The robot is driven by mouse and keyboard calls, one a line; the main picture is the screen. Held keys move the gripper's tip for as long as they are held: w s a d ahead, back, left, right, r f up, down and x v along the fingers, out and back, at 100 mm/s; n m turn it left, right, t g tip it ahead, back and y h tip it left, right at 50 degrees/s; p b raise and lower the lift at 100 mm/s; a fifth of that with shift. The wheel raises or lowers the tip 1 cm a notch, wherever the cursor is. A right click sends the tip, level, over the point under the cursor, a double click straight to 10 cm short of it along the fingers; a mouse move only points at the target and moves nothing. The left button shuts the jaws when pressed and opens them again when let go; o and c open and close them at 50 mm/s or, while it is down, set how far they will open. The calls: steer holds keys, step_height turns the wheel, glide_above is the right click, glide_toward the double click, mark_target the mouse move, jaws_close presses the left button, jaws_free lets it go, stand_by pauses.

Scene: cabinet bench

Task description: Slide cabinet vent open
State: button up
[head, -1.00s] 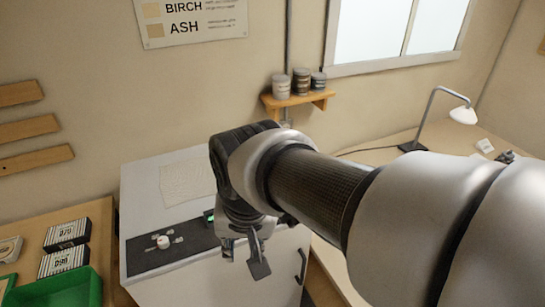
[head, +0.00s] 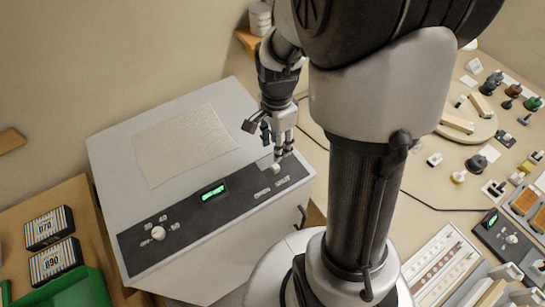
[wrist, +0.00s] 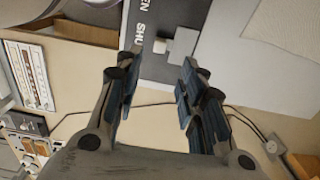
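The cabinet (head: 112,160) is a pale box with a dark control panel (head: 190,222) along its front top edge. At the panel's right end is a small white vent slider knob (head: 276,168), beside the printed words OPEN and SHUT. In the wrist view the knob (wrist: 180,46) sits by the word SHUT. My gripper (head: 281,146) points down just above the knob. In the wrist view its two fingers (wrist: 160,68) are apart with nothing between their pads.
A green display (head: 213,191) and a round dial (head: 158,232) are on the panel. A cloth-like sheet (head: 185,143) lies on the cabinet top. A green bin (head: 75,290) and boxes stand left. The right-hand bench holds many small parts.

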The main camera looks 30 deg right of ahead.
mark_target(276, 166)
step_height(276, 166, down, 10)
steer(key=shift+f+b, duration=0.1)
steer(key=shift+b, duration=0.8)
jaws_close()
